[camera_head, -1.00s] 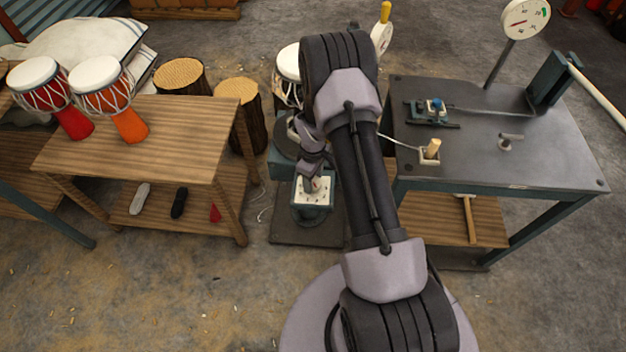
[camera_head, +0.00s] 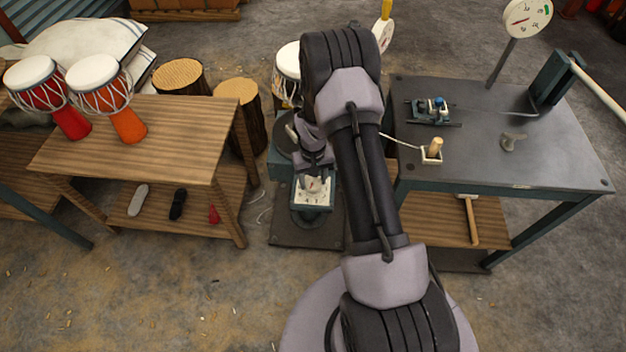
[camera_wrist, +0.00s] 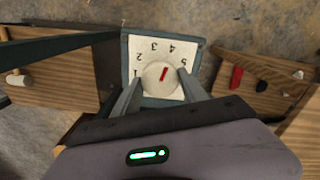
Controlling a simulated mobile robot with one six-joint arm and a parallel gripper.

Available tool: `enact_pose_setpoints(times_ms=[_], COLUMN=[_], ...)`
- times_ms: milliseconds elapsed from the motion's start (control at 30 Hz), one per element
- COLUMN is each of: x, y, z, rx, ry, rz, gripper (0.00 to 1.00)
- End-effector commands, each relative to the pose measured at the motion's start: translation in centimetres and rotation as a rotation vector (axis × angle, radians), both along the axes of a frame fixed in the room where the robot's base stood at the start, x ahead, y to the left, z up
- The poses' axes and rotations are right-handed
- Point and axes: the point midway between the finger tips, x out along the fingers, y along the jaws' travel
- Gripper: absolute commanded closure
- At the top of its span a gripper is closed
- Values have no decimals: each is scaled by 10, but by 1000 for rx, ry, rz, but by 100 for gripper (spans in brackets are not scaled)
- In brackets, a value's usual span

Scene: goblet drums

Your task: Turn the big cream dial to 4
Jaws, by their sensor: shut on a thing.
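The cream dial (camera_wrist: 160,76) is a round knob with a red mark, set on a white numbered plate (camera_wrist: 138,88) in a teal frame. In the wrist view the numbers appear upside down. The red mark points close to the 4, slightly toward the 5 side. My gripper (camera_wrist: 162,80) has one finger on each side of the dial and is shut on it. In the head view my gripper (camera_head: 314,178) is down over the plate (camera_head: 312,192), hiding most of the dial.
A dark metal table (camera_head: 480,150) with a gauge, clamp and small fittings stands right. A wooden table (camera_head: 140,165) with two goblet drums stands left. Objects lie on the lower shelves. Bare floor (camera_head: 170,290) lies in front at the left.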

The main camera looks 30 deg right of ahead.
Motion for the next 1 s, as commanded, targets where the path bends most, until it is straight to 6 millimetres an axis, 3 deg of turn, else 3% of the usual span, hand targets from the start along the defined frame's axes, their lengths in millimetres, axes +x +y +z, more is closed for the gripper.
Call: enact_pose_setpoints(times_ms=[767, 800, 867, 1000], x=[0, 0, 0, 0], y=[0, 0, 0, 0], z=[0, 0, 0, 0], rx=[0, 0, 0, 0], ry=[-1, -1, -1, -1], rz=[-87, -86, -86, -86], gripper=[90, 42, 30, 28])
